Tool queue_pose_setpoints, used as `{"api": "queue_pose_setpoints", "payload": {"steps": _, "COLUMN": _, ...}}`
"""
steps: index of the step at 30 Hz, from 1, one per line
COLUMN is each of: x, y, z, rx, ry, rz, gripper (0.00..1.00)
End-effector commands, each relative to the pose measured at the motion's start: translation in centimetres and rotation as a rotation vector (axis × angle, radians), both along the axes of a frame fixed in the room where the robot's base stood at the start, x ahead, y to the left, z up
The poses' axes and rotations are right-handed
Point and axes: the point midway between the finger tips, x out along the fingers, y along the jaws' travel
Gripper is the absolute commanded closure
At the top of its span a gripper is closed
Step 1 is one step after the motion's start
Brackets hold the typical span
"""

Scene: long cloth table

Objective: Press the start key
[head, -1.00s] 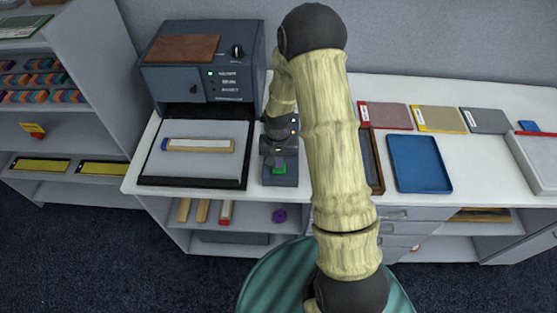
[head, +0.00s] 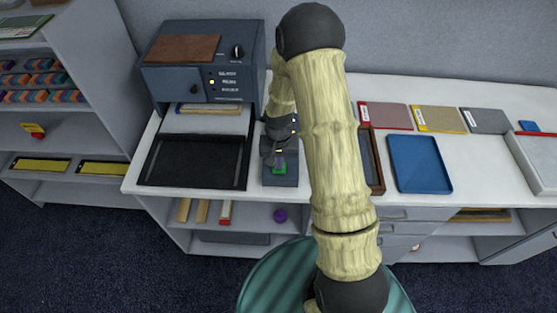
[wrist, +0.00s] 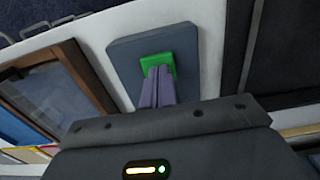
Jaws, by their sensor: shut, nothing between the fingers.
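The start key is a green key (head: 280,169) on a dark grey box (head: 268,180) on the white table, right of the machine's tray. In the wrist view the green key (wrist: 157,62) sits on its dark box (wrist: 122,50). My gripper (wrist: 160,72) is shut and empty, its fingertips over the green key; they look in contact with it, though the exact gap is hard to tell. In the head view my gripper (head: 279,160) is partly hidden by my arm. The dark blue machine (head: 190,85) has its middle, yellow lamp (head: 212,82) lit.
The white plate with a wooden-edged piece (head: 207,109) is partly inside the machine, leaving the black tray (head: 165,163) mostly bare. A brown wooden frame (head: 377,180) and a blue tray (head: 420,165) lie to the right. Folders (head: 437,119) lie behind.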

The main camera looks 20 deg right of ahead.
Motion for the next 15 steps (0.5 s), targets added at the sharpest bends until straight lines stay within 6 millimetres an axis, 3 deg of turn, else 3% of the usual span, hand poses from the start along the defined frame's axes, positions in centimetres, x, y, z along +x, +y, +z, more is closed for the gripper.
{"api": "queue_pose_setpoints", "payload": {"steps": 3, "x": 0.2, "y": 0.0, "z": 2.4, "rx": 0.000, "ry": -0.010, "rz": -0.002, "gripper": 1.00}}
{"api": "queue_pose_setpoints", "payload": {"steps": 8, "x": 0.4, "y": 0.0, "z": 4.0, "rx": 0.000, "ry": -0.018, "rz": -0.001, "gripper": 1.00}}
{"api": "queue_pose_setpoints", "payload": {"steps": 15, "x": 0.5, "y": 0.0, "z": 7.8, "rx": 0.000, "ry": -0.021, "rz": -0.002, "gripper": 1.00}}
